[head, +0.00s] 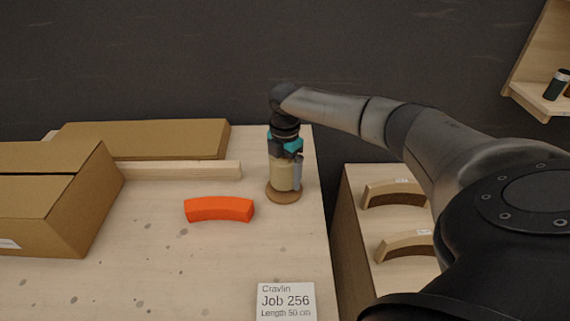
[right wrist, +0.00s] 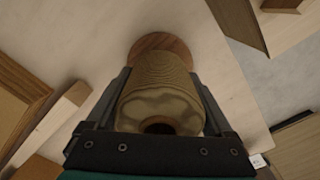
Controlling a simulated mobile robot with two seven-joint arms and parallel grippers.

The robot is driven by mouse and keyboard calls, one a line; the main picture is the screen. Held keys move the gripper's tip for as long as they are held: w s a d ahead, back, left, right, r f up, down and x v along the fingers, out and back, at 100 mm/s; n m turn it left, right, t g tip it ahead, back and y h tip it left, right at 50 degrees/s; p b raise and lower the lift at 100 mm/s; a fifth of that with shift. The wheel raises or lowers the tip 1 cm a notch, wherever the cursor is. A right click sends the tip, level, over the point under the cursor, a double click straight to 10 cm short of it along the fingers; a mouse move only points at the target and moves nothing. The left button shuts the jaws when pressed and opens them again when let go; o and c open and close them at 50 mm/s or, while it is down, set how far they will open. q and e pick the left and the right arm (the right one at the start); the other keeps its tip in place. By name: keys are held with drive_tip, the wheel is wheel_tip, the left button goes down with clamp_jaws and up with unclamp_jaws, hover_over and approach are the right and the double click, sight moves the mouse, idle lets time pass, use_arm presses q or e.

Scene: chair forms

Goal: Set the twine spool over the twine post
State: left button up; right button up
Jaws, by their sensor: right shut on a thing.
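The twine spool (head: 282,175) is a tan wound cylinder, roughly upright, near the right edge of the pale table. My right gripper (head: 285,160) points down from above and is shut on it. In the right wrist view the spool (right wrist: 160,88) sits between the two fingers (right wrist: 162,92), with a dark hole in its near end. Below it is a round brown wooden base (head: 284,197), which also shows in the right wrist view (right wrist: 150,43). The post itself is hidden, and I cannot tell whether the spool touches the base. My left gripper is not in view.
An orange curved block (head: 219,209) lies left of the spool. Cardboard boxes (head: 60,190) and a wooden bar (head: 185,170) are further left and behind. A job card (head: 286,301) is at the front. A lower cabinet with curved wooden pieces (head: 395,194) stands right, across a gap.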

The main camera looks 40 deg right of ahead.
drive_tip(key=shift+f+b, duration=0.35)
drive_tip(key=shift+f, duration=0.55)
drive_tip(key=o, duration=1.2)
drive_tip(key=shift+o, duration=0.2)
drive_tip(key=shift+r, duration=0.15)
wheel_tip(320, 180, up, 15)
drive_tip(key=p, duration=0.3)
drive_tip(key=shift+p, duration=0.35)
drive_tip(key=shift+r, duration=0.1)
